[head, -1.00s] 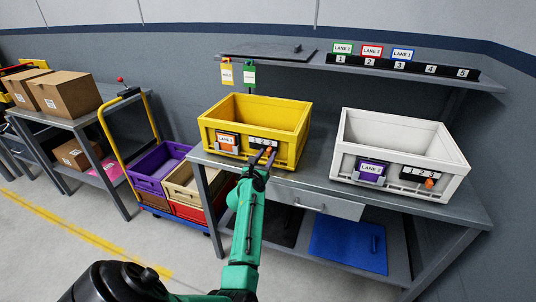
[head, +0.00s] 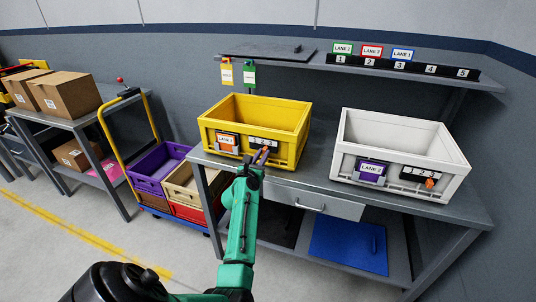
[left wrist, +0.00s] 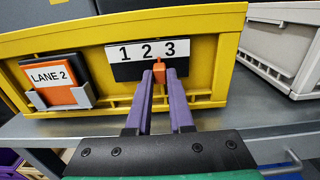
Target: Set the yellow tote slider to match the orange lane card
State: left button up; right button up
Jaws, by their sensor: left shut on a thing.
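The yellow tote (head: 222,112) stands on the grey bench. My right gripper is not in view.
A white tote (head: 385,140) with a purple card and its own slider stands to the right on the bench. A shelf (head: 300,62) with lane signs is above. A trolley with coloured crates (head: 165,165) stands left. The bench between the totes is bare.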

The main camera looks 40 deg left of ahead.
pick_arm(q)
jog(key=shift+s+a+f, duration=0.1)
jog(key=shift+s+a, duration=0.15)
jog(key=shift+a, duration=0.45)
jog(key=o, duration=0.7)
jog(key=p+v, duration=0.2)
jog(key=v, duration=0.5)
jog(key=shift+p, duration=0.35)
